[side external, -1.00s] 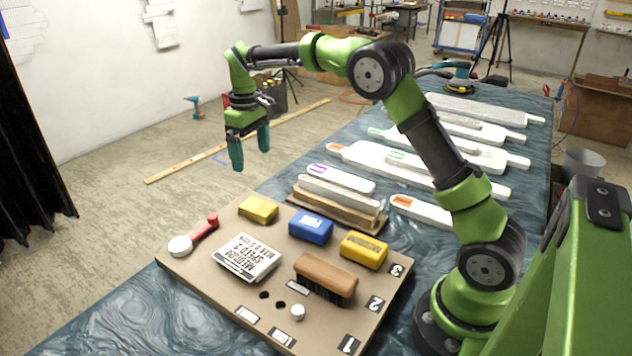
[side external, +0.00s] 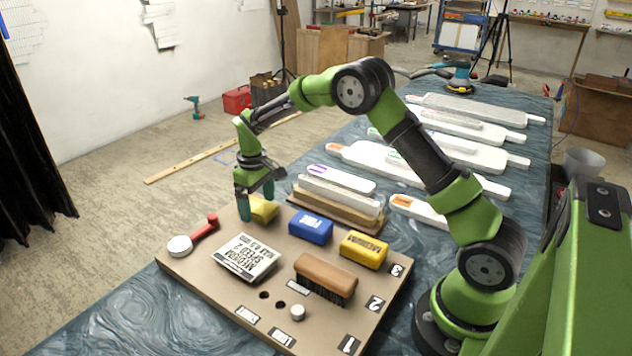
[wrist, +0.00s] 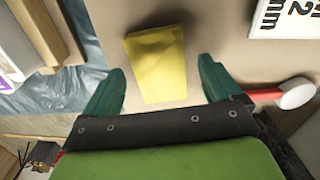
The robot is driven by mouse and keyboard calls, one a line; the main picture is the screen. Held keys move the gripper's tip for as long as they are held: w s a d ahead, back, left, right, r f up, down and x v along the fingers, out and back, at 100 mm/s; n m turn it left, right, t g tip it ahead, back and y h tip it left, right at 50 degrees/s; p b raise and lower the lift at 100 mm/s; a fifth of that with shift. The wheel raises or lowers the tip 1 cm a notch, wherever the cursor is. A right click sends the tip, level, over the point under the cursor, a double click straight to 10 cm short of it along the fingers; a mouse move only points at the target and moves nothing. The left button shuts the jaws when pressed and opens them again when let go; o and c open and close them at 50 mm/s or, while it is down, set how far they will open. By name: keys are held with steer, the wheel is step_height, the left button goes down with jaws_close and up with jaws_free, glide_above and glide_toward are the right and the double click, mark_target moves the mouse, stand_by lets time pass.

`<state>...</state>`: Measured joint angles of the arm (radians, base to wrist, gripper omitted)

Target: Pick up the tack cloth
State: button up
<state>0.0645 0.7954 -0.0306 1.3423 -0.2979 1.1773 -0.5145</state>
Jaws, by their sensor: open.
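The tack cloth looks to be the plain yellow folded block (side external: 264,209) at the far left part of the brown board (side external: 212,288). In the wrist view the yellow cloth (wrist: 156,64) lies flat on the board, ahead of and between the two teal fingers. My gripper (side external: 256,206) is low over the board at the cloth, with part of the cloth hidden behind a finger. My gripper also shows in the wrist view (wrist: 160,88), open, with a gap between each finger and the cloth. I cannot tell whether the fingertips touch the board.
On the board are a blue block (side external: 311,227), a yellow labelled block (side external: 363,250), a brown brush (side external: 325,278), a labelled white pad (side external: 247,257) and a red-handled tool (side external: 196,236). White paddles (side external: 340,180) lie behind, right of my gripper.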

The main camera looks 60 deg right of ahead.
mark_target(258, 205)
steer(key=c, duration=1.1)
steer(key=shift+r, duration=0.1)
step_height(258, 205, up, 10)
steer(key=shift+f, duration=0.1)
